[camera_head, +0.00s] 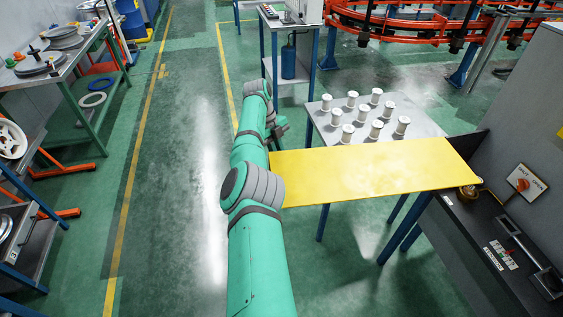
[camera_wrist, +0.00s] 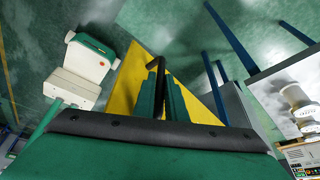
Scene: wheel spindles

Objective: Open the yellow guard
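The yellow guard (camera_head: 370,168) is a flat yellow panel. It stands out sideways from the dark machine bench at right to beside my arm. In the wrist view the guard (camera_wrist: 122,88) lies beyond the fingers, with a black bar-like handle (camera_wrist: 160,66) in front of it. My gripper (camera_wrist: 160,98) has its two green fingers close on either side of this bar and looks shut on it. In the head view my gripper (camera_head: 280,128) shows only partly behind my arm, near the guard's left end. The grip itself is hidden there.
A table (camera_head: 425,122) with several white spindles (camera_head: 376,129) stands just behind the guard. The dark machine bench (camera_head: 470,235) with a switch box (camera_head: 523,182) is at right. A workbench (camera_head: 75,68) with discs is at left. Green floor between is clear.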

